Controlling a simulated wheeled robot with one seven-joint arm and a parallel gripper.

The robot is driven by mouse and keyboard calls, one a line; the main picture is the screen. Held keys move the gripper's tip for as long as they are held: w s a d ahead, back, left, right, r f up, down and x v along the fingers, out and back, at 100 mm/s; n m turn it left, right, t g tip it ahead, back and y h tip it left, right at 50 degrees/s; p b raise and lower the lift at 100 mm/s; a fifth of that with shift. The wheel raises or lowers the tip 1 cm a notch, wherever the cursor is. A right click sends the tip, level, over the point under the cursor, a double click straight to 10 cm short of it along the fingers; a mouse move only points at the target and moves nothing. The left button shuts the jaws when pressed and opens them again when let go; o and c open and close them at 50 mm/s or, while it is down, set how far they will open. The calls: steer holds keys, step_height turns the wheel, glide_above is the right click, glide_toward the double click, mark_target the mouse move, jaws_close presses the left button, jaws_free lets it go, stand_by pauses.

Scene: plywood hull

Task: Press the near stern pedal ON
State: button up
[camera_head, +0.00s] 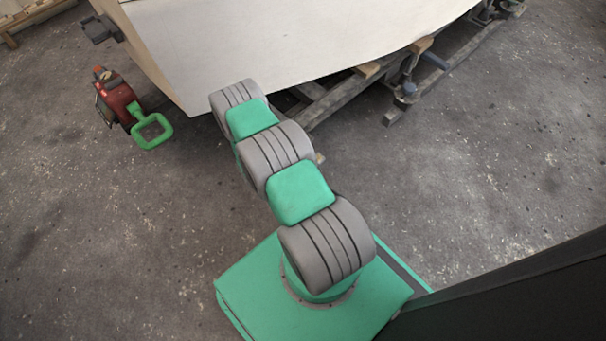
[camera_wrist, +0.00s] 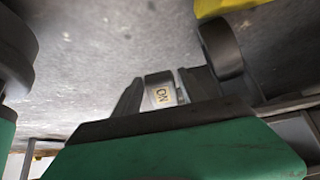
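In the wrist view, a small light grey pedal (camera_wrist: 160,92) carries yellowish "ON" lettering, which appears turned around. It shows between the two dark fingers of my gripper (camera_wrist: 163,86), beyond its green and black body. The fingers stand apart, one on each side of the pedal in the picture. I cannot tell whether they touch it. In the head view, my arm reaches up to the lower edge of the pale plywood hull (camera_head: 290,45). My gripper and the pedal are hidden there.
A red device with a green loop handle (camera_head: 137,112) stands on the floor left of my arm. Wooden cradle timbers (camera_head: 345,97) lie under the hull. A yellow object (camera_wrist: 225,6) shows at the top of the wrist view. The concrete floor at left and right is mostly clear.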

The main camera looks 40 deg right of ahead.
steer(key=shift+o, duration=1)
steer(key=p+v, duration=0.3)
steer(key=v, duration=0.5)
